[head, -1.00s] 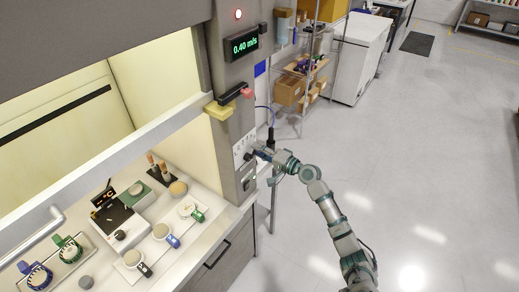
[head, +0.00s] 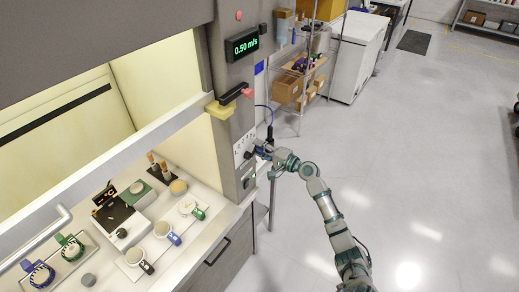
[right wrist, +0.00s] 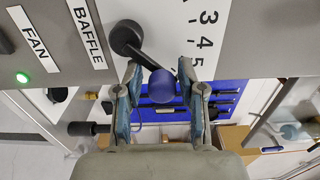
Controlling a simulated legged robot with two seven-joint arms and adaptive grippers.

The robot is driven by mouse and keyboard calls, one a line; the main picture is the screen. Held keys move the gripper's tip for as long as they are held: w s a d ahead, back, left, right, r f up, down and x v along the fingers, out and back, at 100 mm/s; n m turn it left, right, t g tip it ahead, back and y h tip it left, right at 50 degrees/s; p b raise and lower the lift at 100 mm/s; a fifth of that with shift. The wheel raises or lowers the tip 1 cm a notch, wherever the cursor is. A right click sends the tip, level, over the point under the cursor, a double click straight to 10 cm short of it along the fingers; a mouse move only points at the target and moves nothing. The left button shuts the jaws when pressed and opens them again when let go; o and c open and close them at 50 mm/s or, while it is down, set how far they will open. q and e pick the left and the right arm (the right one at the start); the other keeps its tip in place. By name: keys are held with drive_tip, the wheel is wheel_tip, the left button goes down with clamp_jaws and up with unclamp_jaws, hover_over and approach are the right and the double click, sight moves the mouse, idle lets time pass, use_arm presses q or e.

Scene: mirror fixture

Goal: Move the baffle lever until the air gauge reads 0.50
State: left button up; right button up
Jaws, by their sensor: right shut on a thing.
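The air gauge (head: 245,45) on the fume hood's post shows 0.50 m/s in green digits. The baffle lever (right wrist: 148,57) is a dark arm on a round pivot, with a blue ball knob (right wrist: 163,84) at its end. It stands beside a printed scale (right wrist: 206,34), of which 3, 4 and 5 are visible. My right gripper (right wrist: 160,82) is shut on the blue knob, one finger on each side of it. In the head view the right gripper (head: 261,151) is at the post's control panel. My left gripper is not in view.
Labels reading BAFFLE (right wrist: 87,32) and FAN (right wrist: 34,38) and a lit green light (right wrist: 22,78) are on the panel. Jars and dishes stand on the hood's worktop (head: 102,268). A wire shelf (head: 301,75) stands behind the post.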

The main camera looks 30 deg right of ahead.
drive_tip(key=o, duration=0.9)
drive_tip(key=shift+d+r, duration=0.1)
drive_tip(key=shift+r, duration=0.05)
drive_tip(key=shift+d, duration=0.1)
drive_tip(key=v, duration=1.1)
drive_tip(key=shift+s+d+f, duration=0.15)
drive_tip(key=shift+s+f, duration=0.1)
drive_tip(key=shift+s, duration=0.15)
